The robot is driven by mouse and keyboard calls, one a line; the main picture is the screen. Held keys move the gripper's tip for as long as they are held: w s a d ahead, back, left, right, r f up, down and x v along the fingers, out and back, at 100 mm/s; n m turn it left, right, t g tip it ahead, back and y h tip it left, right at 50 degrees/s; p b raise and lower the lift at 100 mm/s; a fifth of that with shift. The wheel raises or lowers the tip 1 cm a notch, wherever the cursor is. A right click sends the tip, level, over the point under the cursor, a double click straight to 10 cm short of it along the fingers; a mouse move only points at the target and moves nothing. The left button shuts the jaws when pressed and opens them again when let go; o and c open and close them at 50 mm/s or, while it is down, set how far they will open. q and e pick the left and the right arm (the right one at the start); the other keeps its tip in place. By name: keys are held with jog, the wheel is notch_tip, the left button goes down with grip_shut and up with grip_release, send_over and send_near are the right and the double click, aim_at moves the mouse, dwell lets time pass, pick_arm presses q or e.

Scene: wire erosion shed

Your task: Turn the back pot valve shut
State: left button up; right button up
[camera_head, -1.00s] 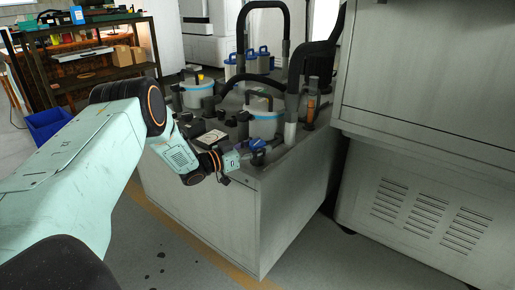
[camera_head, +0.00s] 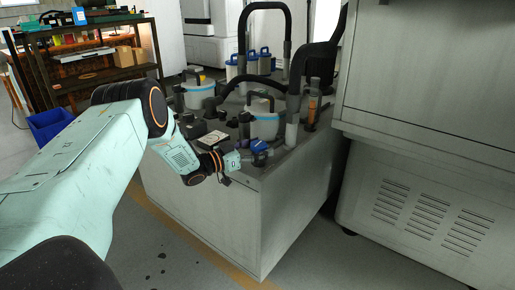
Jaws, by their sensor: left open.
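Two white pots with blue bands and black handles stand on a grey cabinet top: a back pot (camera_head: 198,97) and a front pot (camera_head: 264,127). A small blue valve handle (camera_head: 259,146) sits on a dark fitting near the cabinet's front edge, before the front pot. I cannot tell which pot it serves. No separate valve is clear at the back pot. My left gripper (camera_head: 242,159) is open, just left of the blue handle and close to it. Contact is too small to tell. My right gripper is not in view.
Black hoses (camera_head: 287,60) rise behind the pots. Several dark fittings and a small box (camera_head: 213,140) crowd the cabinet top (camera_head: 280,163). A large grey machine (camera_head: 425,190) stands close on the right. The floor in front is free.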

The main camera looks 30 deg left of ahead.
pick_arm(q)
jog(key=v, duration=1.2)
